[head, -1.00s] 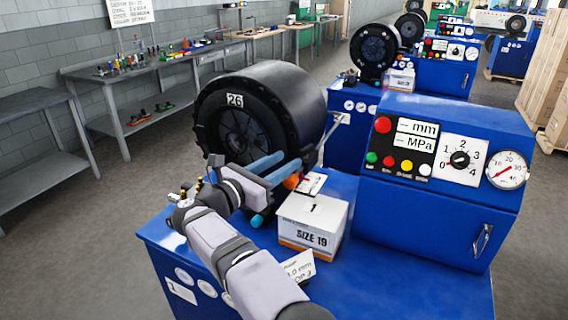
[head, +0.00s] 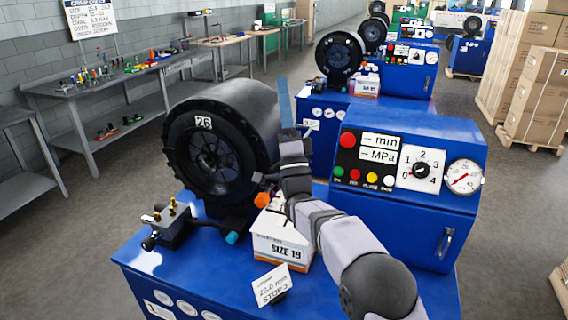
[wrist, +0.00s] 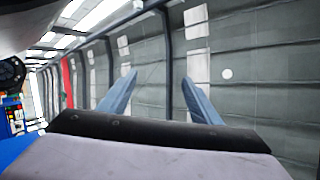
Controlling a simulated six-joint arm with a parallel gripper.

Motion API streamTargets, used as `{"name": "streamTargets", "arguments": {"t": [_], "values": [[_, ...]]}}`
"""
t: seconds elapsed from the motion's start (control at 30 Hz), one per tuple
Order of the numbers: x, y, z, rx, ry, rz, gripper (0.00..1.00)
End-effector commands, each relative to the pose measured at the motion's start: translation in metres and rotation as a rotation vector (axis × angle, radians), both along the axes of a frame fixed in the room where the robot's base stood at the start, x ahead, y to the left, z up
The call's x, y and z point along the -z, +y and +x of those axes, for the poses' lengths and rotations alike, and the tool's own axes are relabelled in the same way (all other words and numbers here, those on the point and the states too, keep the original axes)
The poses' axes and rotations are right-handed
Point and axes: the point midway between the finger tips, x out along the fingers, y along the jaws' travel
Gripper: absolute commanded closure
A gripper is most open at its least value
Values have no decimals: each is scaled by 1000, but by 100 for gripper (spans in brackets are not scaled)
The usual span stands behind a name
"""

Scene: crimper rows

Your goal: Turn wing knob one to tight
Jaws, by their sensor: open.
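My gripper (head: 285,92) is raised beside the right side of the black crimper head (head: 215,150), its blue fingers pointing up. The wrist view shows its two fingers (wrist: 157,80) apart with nothing between them, facing a grey wall. An orange knob (head: 262,199) sits at the crimper's lower right, below my gripper and apart from it. A cyan-tipped knob (head: 232,238) is lower, near the SIZE 19 box. I cannot tell which of these, if either, is wing knob one, or read its setting.
The SIZE 19 box (head: 282,240) and a STOP 3 card (head: 271,285) stand on the blue bench in front. A fitting block with brass parts (head: 170,220) is at left. The blue control cabinet (head: 405,190) stands close on the right of my arm.

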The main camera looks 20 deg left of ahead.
Motion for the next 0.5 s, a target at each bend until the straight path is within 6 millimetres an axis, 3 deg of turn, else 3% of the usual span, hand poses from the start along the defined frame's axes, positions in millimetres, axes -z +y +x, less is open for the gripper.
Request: {"name": "streamTargets", "arguments": {"t": [0.17, 0.5], "values": [[21, -3, 4, 50, -159, -382, 42], [122, -37, -8, 34, -433, -1027, 42]]}}
